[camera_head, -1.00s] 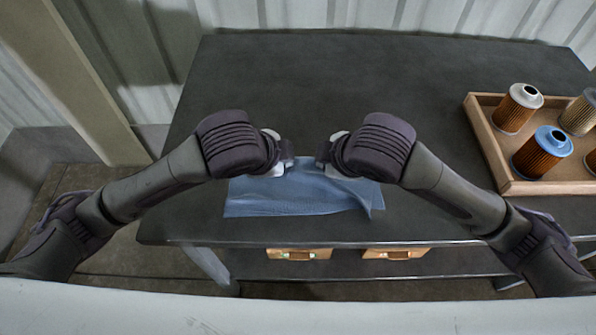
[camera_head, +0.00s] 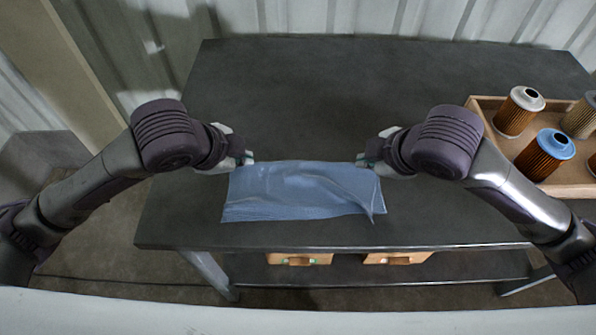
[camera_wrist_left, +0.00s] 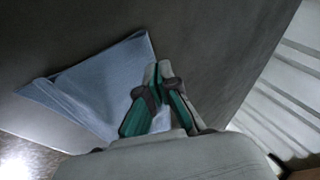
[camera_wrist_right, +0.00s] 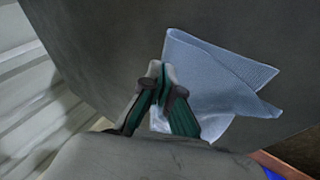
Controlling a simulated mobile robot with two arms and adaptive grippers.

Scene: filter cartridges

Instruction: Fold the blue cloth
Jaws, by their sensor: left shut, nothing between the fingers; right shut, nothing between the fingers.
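The blue cloth (camera_head: 295,192) lies on the dark table near its front edge. It forms a wide strip with a ridge across its right part and a loose corner at the lower right. My left gripper (camera_head: 250,158) is shut and empty at the cloth's upper left corner. My right gripper (camera_head: 360,160) is shut and empty at its upper right corner. The cloth also shows in the left wrist view (camera_wrist_left: 95,85) beside the closed left fingers (camera_wrist_left: 160,75), and in the right wrist view (camera_wrist_right: 215,85), where layers overlap beside the closed right fingers (camera_wrist_right: 160,75). Whether the fingers touch it I cannot tell.
A wooden tray (camera_head: 482,106) with several filter cartridges (camera_head: 545,155) stands on the right of the table (camera_head: 320,90). The table behind the cloth is clear. Two wooden boxes (camera_head: 300,259) sit on the shelf below.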

